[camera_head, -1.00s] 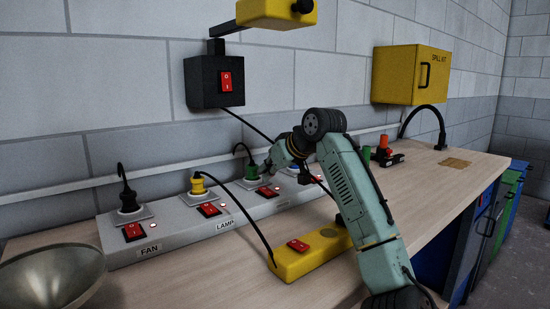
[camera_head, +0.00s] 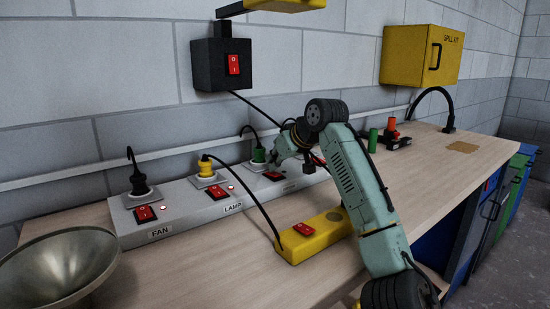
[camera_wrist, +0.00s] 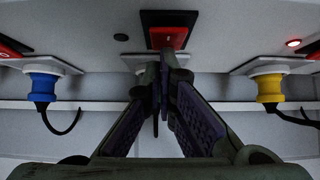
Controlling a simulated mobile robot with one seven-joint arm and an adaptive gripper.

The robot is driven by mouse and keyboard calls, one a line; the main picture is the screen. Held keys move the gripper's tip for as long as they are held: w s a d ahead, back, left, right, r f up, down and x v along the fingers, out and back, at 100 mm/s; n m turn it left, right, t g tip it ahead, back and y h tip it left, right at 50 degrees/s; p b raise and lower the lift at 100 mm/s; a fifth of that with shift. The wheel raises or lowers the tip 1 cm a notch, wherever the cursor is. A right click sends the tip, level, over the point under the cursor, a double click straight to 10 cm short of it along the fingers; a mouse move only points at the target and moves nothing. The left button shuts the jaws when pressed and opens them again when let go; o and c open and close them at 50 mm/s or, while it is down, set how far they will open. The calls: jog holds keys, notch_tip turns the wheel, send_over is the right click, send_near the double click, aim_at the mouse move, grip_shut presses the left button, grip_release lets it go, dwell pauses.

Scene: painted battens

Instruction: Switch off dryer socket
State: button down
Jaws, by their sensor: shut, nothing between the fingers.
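A long grey socket strip (camera_head: 190,215) lies along the wall with a row of plugs and red rocker switches. My gripper (camera_head: 272,164) is shut and empty at the third switch from the left (camera_head: 273,176), in front of the green plug (camera_head: 258,154). In the wrist view, my fingertips (camera_wrist: 163,56) touch or nearly touch this red switch (camera_wrist: 167,37). The small indicator (camera_wrist: 121,37) beside it is dark. My fingers hide the plug behind. The FAN and LAMP labels are readable; I cannot read a DRYER label.
The blue plug (camera_wrist: 41,87) and yellow plug (camera_wrist: 270,87) flank my fingers. A lit red indicator (camera_wrist: 293,43) is by the yellow one. A yellow switch box (camera_head: 317,236), a metal bowl (camera_head: 62,265) and a black wall switch (camera_head: 221,68) are nearby.

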aim_at(277, 174)
jog(key=shift+d, duration=0.1)
jog(key=shift+s+d, duration=0.4)
jog(key=shift+s, duration=0.25)
jog(key=shift+r, duration=0.1)
jog(key=r+p, duration=0.2)
jog(key=p, duration=0.1)
jog(key=r+p, duration=0.1)
jog(key=r, duration=0.1)
jog(key=shift+w+a+r+p, duration=0.1)
jog(key=shift+w+a+p, duration=0.05)
jog(key=shift+a+p, duration=0.15)
jog(key=w+r+b+v, duration=0.1)
jog(key=b+v, duration=0.1)
jog(key=v, duration=0.7)
jog(key=shift+s+r, duration=0.25)
